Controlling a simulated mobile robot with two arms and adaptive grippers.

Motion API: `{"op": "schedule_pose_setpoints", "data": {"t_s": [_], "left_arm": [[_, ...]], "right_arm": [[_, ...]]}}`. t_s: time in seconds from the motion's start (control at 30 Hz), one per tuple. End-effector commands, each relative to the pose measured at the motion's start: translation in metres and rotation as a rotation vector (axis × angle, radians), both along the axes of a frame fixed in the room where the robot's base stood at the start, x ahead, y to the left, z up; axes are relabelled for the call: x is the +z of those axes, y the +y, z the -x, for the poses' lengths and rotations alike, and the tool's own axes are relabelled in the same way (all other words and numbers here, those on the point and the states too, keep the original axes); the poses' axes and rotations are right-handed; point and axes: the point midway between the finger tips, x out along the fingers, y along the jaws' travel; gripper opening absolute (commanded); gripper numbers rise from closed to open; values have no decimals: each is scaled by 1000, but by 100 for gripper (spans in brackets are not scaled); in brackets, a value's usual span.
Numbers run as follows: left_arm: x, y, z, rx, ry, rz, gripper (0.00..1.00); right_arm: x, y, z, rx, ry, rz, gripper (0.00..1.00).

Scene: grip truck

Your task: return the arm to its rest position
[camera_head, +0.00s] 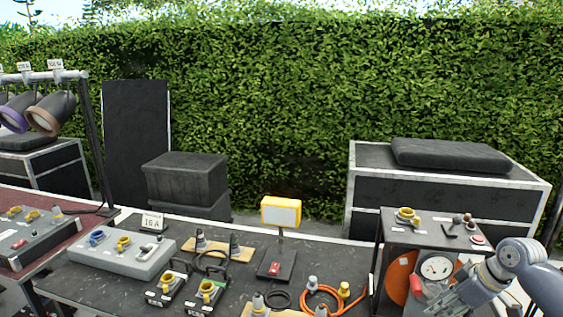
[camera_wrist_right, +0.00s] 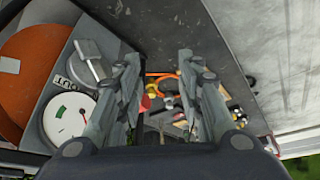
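My right arm comes in from the right edge in the head view. Its gripper (camera_head: 437,297) is in front of the black box (camera_head: 396,232) with the round gauge (camera_head: 437,268) and the orange disc (camera_head: 400,277). In the right wrist view the two fingers of the right gripper (camera_wrist_right: 160,92) stand apart with nothing held between them. The gauge (camera_wrist_right: 69,118) and the orange disc (camera_wrist_right: 32,72) lie to the left of the fingers there. Whether a finger touches the box cannot be told. My left gripper is not in view.
A yellow-framed lamp (camera_head: 281,212) stands mid-table. An orange cable (camera_head: 322,297) and a grey socket box (camera_head: 124,252) lie on the dark table (camera_head: 222,292). Stage lights (camera_head: 50,112) hang at the left. A black case (camera_head: 440,190) stands behind, before a hedge.

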Motion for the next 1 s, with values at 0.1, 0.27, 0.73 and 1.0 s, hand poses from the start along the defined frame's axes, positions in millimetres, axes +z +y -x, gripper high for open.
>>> {"op": "schedule_pose_setpoints", "data": {"t_s": [0.1, 0.27, 0.73, 1.0], "left_arm": [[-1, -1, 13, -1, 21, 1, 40], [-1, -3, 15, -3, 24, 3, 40], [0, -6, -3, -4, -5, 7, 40], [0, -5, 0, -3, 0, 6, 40]], "right_arm": [[-60, 54, 32, 50, 56, 34, 34], [-116, 111, 80, 65, 89, 61, 34], [-164, 203, 235, -185, 95, 43, 34], [-151, 197, 288, -389, 99, 52, 34]]}}
